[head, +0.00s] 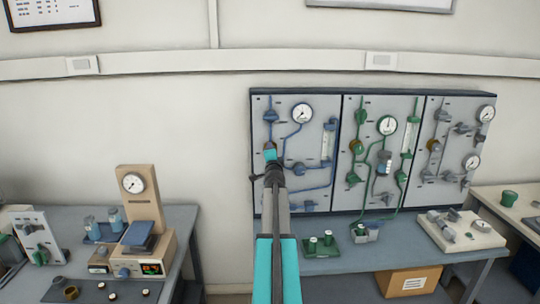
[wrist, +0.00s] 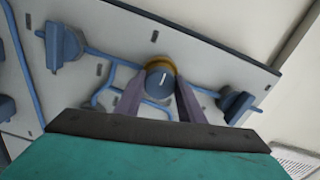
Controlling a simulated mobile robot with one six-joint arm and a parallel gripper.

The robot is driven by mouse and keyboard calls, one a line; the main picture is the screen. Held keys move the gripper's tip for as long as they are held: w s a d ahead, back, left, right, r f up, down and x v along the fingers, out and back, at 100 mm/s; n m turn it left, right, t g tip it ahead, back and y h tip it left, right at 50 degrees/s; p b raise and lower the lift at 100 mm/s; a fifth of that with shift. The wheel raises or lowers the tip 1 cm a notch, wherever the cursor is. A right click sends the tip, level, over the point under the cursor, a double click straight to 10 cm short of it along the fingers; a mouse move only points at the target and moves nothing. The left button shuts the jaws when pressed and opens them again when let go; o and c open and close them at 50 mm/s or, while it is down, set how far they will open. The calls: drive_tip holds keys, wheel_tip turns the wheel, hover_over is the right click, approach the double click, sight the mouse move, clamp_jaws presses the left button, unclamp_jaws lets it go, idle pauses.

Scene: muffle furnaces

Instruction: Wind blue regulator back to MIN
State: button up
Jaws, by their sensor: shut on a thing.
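The blue regulator (wrist: 159,84) shows in the wrist view as a round blue knob with a white pointer line and a brass collar behind it. Its brass part (head: 268,146) shows on the left, blue-piped panel (head: 262,185) in the head view, just above my gripper (head: 272,163). In the wrist view my gripper (wrist: 160,92) has its two fingers on either side of the knob, shut on it. The pointer line tilts slightly right of upright in that view. I cannot read any MIN mark.
Blue valve handles (wrist: 64,45) and (wrist: 237,103) flank the knob in the wrist view. A dial gauge (head: 302,112) is up and right of it. Green (head: 362,110) and grey (head: 430,150) panels stand to the right. A bench (head: 330,262) runs below, holding green fittings (head: 321,243).

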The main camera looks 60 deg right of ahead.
drive_tip(key=shift+s+d+r, duration=0.1)
drive_tip(key=shift+d+r, duration=0.05)
drive_tip(key=shift+r, duration=0.1)
drive_tip(key=o, duration=1)
drive_tip(key=shift+f, duration=0.1)
drive_tip(key=shift+o, duration=0.2)
drive_tip(key=shift+f, duration=0.1)
drive_tip(key=b+v, duration=0.1)
drive_tip(key=v, duration=1.2)
drive_tip(key=shift+s+a, duration=0.2)
drive_tip(key=shift+a, duration=0.2)
drive_tip(key=shift+s, duration=0.1)
